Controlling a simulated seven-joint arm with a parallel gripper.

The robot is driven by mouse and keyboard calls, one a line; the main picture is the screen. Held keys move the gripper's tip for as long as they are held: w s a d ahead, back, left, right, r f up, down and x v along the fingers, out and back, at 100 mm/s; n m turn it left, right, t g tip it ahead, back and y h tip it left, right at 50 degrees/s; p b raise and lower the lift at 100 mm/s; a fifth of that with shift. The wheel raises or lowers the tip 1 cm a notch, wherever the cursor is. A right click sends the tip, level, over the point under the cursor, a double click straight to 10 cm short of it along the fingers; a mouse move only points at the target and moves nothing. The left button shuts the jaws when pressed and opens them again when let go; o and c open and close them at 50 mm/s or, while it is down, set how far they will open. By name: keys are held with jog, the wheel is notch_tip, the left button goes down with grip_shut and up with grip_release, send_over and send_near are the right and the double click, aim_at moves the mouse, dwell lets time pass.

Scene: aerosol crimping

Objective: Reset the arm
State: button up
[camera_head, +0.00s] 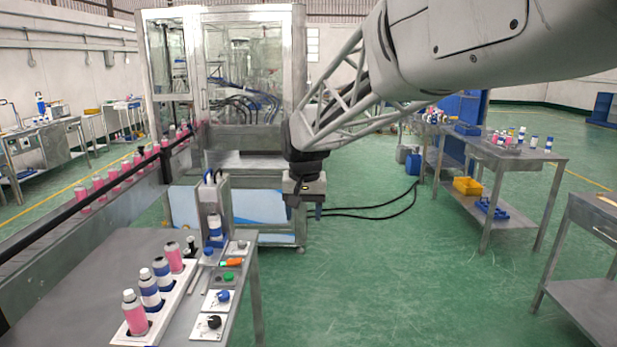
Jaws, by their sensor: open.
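My arm reaches in from the upper right of the head view. My gripper (304,204) hangs at its end, pointing down, over the green floor to the right of the near grey table (85,268). The jaws are small and dark here; they are open, and nothing shows between them. My gripper is apart from the table and from the cans on it.
On the near table, a white rack (164,312) holds several pink and blue-white cans. A small crimping stand (212,205) holds a blue-white can, beside control knobs (223,296). A glazed machine (245,75) and conveyor stand behind. Open floor (370,280) lies right.

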jog(key=s+d, duration=1.2)
jog(key=s, duration=0.5)
jog(key=s+d+f, duration=0.3)
jog(key=s, duration=0.6)
jog(key=s+d+f+t, duration=0.1)
jog(key=s+d+f, duration=0.2)
jog(key=s, duration=0.7)
jog(key=shift+d+f, duration=0.2)
jog(key=shift+d, duration=0.6)
